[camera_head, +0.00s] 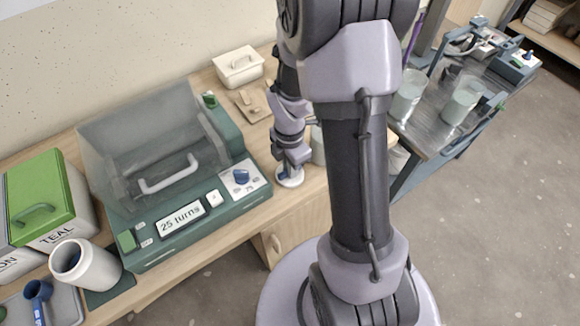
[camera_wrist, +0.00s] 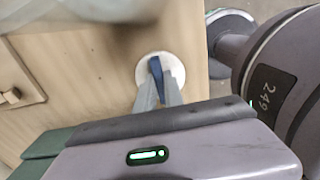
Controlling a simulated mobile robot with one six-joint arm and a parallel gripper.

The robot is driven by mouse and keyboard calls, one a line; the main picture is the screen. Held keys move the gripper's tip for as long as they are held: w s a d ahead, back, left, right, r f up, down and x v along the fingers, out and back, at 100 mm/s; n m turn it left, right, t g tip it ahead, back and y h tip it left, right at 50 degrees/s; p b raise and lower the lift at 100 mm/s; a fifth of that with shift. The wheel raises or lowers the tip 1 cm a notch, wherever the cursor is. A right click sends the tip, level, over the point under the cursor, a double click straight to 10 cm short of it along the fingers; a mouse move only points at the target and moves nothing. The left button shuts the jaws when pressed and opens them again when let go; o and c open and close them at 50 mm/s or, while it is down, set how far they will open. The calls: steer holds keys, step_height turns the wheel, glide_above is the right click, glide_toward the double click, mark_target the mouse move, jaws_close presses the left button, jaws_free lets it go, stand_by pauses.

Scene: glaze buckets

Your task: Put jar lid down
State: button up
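The jar lid (camera_head: 290,180) is a small white disc with a blue grip, at the counter's front edge, right of the green machine. In the wrist view the lid (camera_wrist: 174,66) lies under my fingertips, over pale wood. My gripper (camera_head: 289,168) points down, its fingers (camera_wrist: 162,88) closed together on the blue grip. The lid is on the counter or just above it; I cannot tell if it touches.
The green machine (camera_head: 180,232), reading "25 turns", with a clear cover, fills the middle counter. A cream lidded box (camera_head: 238,78) is at the back. A metal cart (camera_head: 430,135) with cups stands right. My arm hides some counter.

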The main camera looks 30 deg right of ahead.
steer(key=shift+o, duration=1.3)
step_height(320, 180, up, 12)
steer(key=p, duration=0.6)
step_height(320, 180, up, 5)
steer(key=m+t, duration=0.1)
steer(key=m, duration=0.2)
glide_above(283, 173)
steer(key=s+a+r+m+t+y, duration=0.1)
steer(key=s+a+r+m, duration=0.4)
steer(key=m, duration=0.5)
steer(key=s+a+r+m+t+y, duration=0.1)
steer(key=s+a+r+m+t, duration=0.2)
steer(key=s+a+r+m, duration=0.3)
step_height(283, 173, up, 4)
steer(key=a+m, duration=0.1)
steer(key=m, duration=0.2)
steer(key=shift+s+a+m+t, duration=0.15)
steer(key=shift+a+m+t, duration=0.1)
steer(key=shift+m+t, duration=0.15)
